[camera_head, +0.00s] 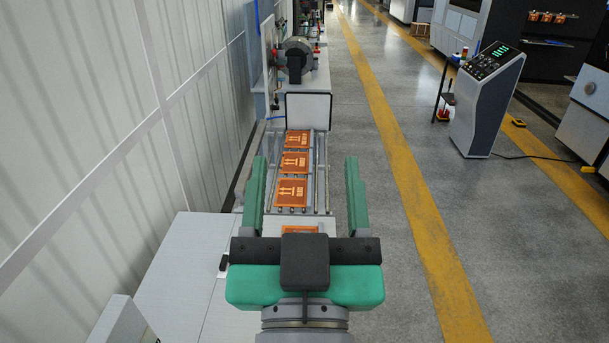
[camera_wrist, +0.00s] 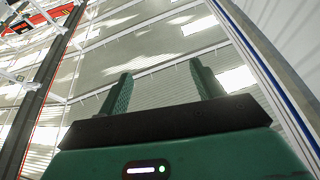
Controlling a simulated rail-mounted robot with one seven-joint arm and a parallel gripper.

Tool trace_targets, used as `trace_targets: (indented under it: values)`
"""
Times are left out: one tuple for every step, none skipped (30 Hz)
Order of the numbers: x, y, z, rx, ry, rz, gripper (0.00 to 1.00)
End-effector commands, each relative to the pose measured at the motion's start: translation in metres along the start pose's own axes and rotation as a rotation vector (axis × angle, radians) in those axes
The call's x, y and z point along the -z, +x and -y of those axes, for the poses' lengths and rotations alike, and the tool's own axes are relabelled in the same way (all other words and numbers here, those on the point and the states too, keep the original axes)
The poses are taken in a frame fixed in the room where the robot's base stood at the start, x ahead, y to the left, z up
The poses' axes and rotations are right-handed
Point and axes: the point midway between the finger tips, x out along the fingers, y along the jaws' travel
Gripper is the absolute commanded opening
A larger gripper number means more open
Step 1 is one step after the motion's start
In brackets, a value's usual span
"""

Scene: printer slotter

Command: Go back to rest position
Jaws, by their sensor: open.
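My gripper (camera_head: 305,195) is open and empty, with its two green fingers spread wide apart. In the head view it is in front of the camera, over the near end of a narrow conveyor (camera_head: 321,180). Orange boxes with white arrow marks lie in a row on the conveyor, the nearest box (camera_head: 291,194) seen between the fingers. Another orange piece (camera_head: 299,229) shows just beyond the gripper's palm, partly hidden by it. The wrist view shows the gripper (camera_wrist: 160,88) with its fingers apart and only the ceiling and wall behind them.
A white panelled wall (camera_head: 90,120) runs close along the left. A white table (camera_head: 175,265) stands at lower left. A grey machine (camera_head: 297,55) is beyond the conveyor. A control console (camera_head: 487,100) stands on the right. The floor right of the conveyor, with yellow lines (camera_head: 400,165), is clear.

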Motion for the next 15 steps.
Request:
trace_targets:
  values:
    - [0.028, -0.012, 0.0, 0.001, -0.002, -0.078, 0.67]
    - [0.041, -0.018, 0.0, 0.001, -0.003, -0.116, 0.67]
    - [0.055, -0.025, 0.0, 0.002, -0.004, -0.157, 0.67]
    - [0.062, -0.029, 0.0, 0.002, -0.004, -0.179, 0.67]
    - [0.068, -0.032, 0.0, 0.002, -0.004, -0.194, 0.67]
    - [0.072, -0.035, 0.0, 0.002, -0.004, -0.208, 0.67]
    - [0.074, -0.036, 0.0, 0.003, -0.004, -0.213, 0.67]
    - [0.074, -0.036, 0.0, 0.003, -0.004, -0.215, 0.67]
    - [0.074, -0.036, 0.0, 0.003, -0.004, -0.214, 0.67]
    - [0.074, -0.036, 0.0, 0.003, -0.004, -0.213, 0.67]
    - [0.074, -0.035, 0.0, 0.003, -0.004, -0.213, 0.67]
    - [0.073, -0.035, 0.0, 0.003, -0.004, -0.212, 0.67]
    - [0.073, -0.035, 0.0, 0.003, -0.004, -0.211, 0.67]
    - [0.073, -0.035, 0.0, 0.003, -0.004, -0.211, 0.67]
    - [0.073, -0.035, 0.0, 0.003, -0.004, -0.211, 0.67]
